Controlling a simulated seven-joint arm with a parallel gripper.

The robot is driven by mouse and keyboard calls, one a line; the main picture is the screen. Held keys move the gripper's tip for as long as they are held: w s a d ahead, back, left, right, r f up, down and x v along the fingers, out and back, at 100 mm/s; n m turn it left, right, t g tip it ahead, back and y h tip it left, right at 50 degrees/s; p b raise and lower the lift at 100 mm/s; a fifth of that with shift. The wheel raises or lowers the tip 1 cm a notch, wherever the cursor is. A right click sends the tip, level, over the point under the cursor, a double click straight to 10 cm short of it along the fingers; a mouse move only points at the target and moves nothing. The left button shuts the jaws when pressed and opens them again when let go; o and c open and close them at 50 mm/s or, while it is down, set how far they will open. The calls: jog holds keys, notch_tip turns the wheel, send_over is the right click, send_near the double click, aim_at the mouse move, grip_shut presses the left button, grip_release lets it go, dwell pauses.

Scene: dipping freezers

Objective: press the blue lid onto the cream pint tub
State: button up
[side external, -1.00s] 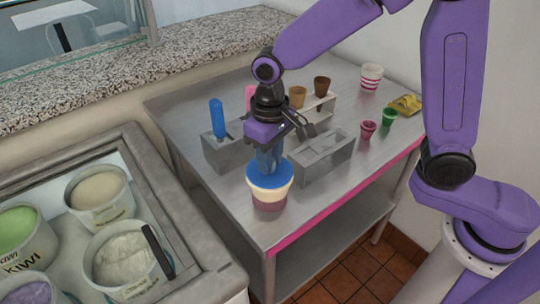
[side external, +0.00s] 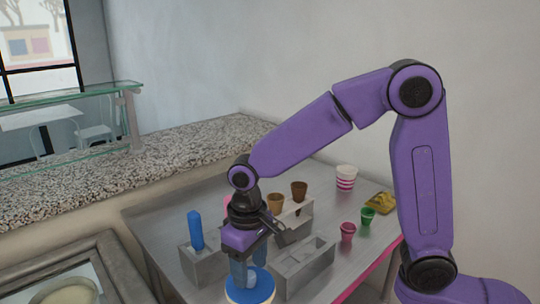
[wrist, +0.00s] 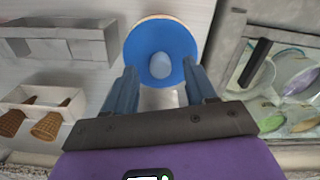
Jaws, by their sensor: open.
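The blue lid (side external: 262,290) sits on top of the cream pint tub at the bottom edge of the side view, where most of the tub is cut off. In the wrist view the lid (wrist: 160,38) is a round blue disc with a paler knob (wrist: 160,65) in its middle. A thin strip of the cream tub's rim (wrist: 160,17) shows past its far edge. Whether the lid is fully seated cannot be told. My gripper (wrist: 160,75) is open and points down over the lid, with its fingers on either side of the knob. Contact with the knob or lid is not clear.
A grey holder with a blue-handled tool (side external: 195,230) stands left of my gripper. A grey slotted block (side external: 305,266) and a cone rack (side external: 298,218) stand right and behind. A striped cup (side external: 346,177), pink cup (side external: 347,231) and green cup (side external: 367,216) are farther right. The freezer (side external: 118,270) is left.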

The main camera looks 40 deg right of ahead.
aim_at(249, 273)
notch_tip(249, 273, up, 14)
jog(key=w+d+m, duration=0.2)
jog(key=w+d, duration=0.6)
jog(key=d, duration=0.2)
jog(key=w+d+r+m, duration=0.1)
jog(key=w+d+m, duration=0.1)
jog(key=w+d, duration=0.6)
jog(key=shift+w+d+r, duration=0.15)
jog(key=shift+d+r, duration=0.1)
jog(key=shift+d, duration=1.45)
jog(key=shift+a, duration=0.1)
jog(key=s+a+f+n, duration=0.3)
jog(key=s+a, duration=0.2)
jog(key=s, duration=0.4)
jog(key=s+a+f+n, duration=0.3)
jog(key=s+a+n, duration=0.1)
jog(key=s, duration=0.5)
jog(key=s+d+f+n, duration=0.2)
jog(key=s+f+n, duration=0.1)
jog(key=s, duration=0.7)
jog(key=s+d+f+n, duration=0.3)
jog(key=s+f, duration=0.2)
jog(key=s, duration=0.4)
jog(key=shift+s+n, duration=0.3)
jog(key=shift+s, duration=0.1)
